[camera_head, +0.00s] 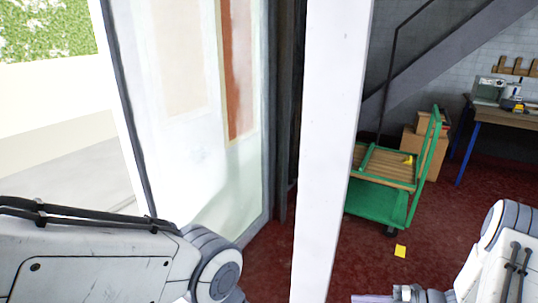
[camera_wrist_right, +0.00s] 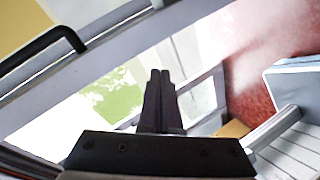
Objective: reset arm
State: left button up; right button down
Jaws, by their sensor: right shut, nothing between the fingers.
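My right gripper (camera_wrist_right: 160,74) shows in the right wrist view with its two dark fingers together, shut and empty. Behind the fingers are a bright glass pane and a patch of green. In the head view my left arm reaches in from the lower left, and its gripper is out of the picture. My right arm is at the lower right of the head view, cut off by the bottom edge.
A white post (camera_head: 329,150) stands upright between my arms, beside a glass door (camera_head: 190,150). A green cart (camera_head: 385,202) stands on the red floor (camera_head: 455,215). A yellow piece (camera_head: 400,251) lies before it. A workbench (camera_head: 508,116) is at the far right.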

jog(key=s+a+r+m+g+h, duration=0.1)
jog(key=s+a+r+m+h, duration=0.25)
jog(key=m, duration=0.55)
jog(key=s+a+r+m+g+h, duration=0.1)
jog(key=s+r+m+h, duration=0.1)
jog(key=r+m+h, duration=0.55)
jog(key=s+a+r+m+g+h, duration=0.1)
jog(key=s+a+r+m+h, duration=0.15)
jog(key=m, duration=0.75)
jog(key=s+a+r+n+g, duration=0.1)
jog(key=s+a+r+n, duration=0.2)
jog(key=s+a, duration=0.3)
jog(key=s+a+r+n+g+y, duration=0.1)
jog(key=s+a+r+n, duration=0.2)
jog(key=s+a+n, duration=0.2)
jog(key=s+a, duration=0.2)
jog(key=s, duration=0.1)
jog(key=shift+s+a+r, duration=0.15)
jog(key=shift+a, duration=0.1)
jog(key=shift+n, duration=0.25)
